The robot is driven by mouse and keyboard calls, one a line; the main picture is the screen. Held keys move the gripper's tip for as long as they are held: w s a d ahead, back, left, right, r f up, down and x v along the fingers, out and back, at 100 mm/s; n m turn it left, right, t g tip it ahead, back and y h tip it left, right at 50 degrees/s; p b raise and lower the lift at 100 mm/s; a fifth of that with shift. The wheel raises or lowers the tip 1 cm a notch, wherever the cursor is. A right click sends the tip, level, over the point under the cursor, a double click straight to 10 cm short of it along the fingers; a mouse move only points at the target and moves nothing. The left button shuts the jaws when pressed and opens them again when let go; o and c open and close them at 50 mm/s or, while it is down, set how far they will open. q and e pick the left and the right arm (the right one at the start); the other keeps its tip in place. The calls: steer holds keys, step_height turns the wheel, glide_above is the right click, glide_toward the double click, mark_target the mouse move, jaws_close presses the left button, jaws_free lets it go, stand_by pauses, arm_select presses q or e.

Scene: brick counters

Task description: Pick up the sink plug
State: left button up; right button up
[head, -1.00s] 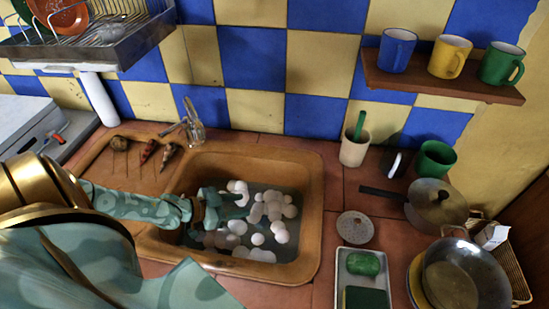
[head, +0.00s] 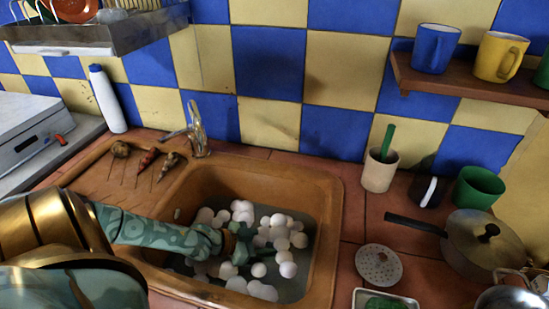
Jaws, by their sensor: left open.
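The brown sink (head: 325,215) holds grey water with many white foam balls (head: 288,270) on it. My left gripper (head: 243,256) reaches down into the sink from the left, among the foam at the water. Its fingers are open, and their tips are partly hidden by foam and water. I cannot make out a sink plug; the sink bottom is covered. My right gripper is not in view.
A chrome tap (head: 197,130) stands behind the sink. A perforated disc (head: 379,265), a cream cup (head: 380,170) and a lidded pan (head: 480,245) are to the right. A white bottle (head: 107,100) stands at the left. The sink's walls surround my gripper.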

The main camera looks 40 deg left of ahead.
arm_select(q)
steer(key=shift+w, duration=0.1)
jaws_close()
